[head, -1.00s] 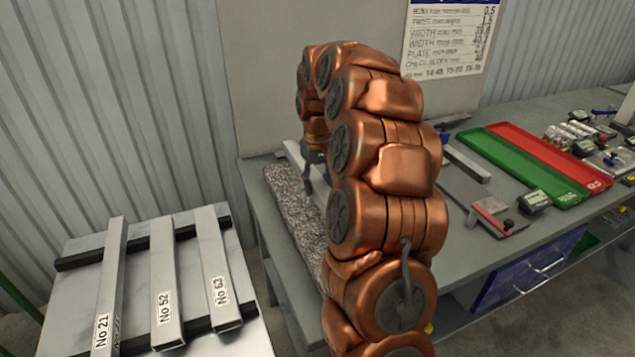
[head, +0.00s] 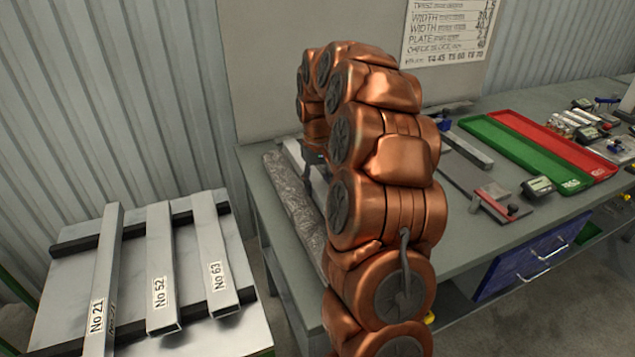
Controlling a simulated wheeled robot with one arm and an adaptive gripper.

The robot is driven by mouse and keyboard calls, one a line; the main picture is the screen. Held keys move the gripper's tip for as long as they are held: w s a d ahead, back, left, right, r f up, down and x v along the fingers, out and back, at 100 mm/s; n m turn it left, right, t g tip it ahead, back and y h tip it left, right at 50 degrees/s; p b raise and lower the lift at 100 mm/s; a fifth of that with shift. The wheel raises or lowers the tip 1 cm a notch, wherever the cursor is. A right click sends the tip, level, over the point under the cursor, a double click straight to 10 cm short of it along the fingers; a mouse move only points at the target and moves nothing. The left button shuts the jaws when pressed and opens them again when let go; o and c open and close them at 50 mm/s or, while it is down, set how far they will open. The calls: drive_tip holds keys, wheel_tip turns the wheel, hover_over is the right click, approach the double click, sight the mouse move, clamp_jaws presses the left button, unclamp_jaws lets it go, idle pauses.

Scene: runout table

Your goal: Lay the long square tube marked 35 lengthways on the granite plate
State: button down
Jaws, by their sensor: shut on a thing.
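The speckled grey granite plate (head: 290,195) lies on the left end of the bench, partly hidden behind my arm. My gripper (head: 312,172) shows only in part past the arm. It is shut on a pale metal tube (head: 293,152), held over the plate's right side and running roughly along its length. Most of the tube and any number on it are hidden, so I cannot read 35. I cannot tell whether the tube touches the plate.
Tubes No 21 (head: 103,275), No 52 (head: 161,270) and No 63 (head: 213,260) lie on a rack at left. Right of my arm are a grey bar (head: 468,150), a green tray (head: 520,150), a red tray (head: 560,148) and a gauge (head: 537,187).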

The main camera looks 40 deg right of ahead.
drive_tip(key=shift+f, duration=0.35)
idle(0.3)
drive_tip(key=c, duration=0.6)
unclamp_jaws()
drive_tip(key=shift+b, duration=0.3)
wheel_tip(320, 180, up, 12)
idle(0.4)
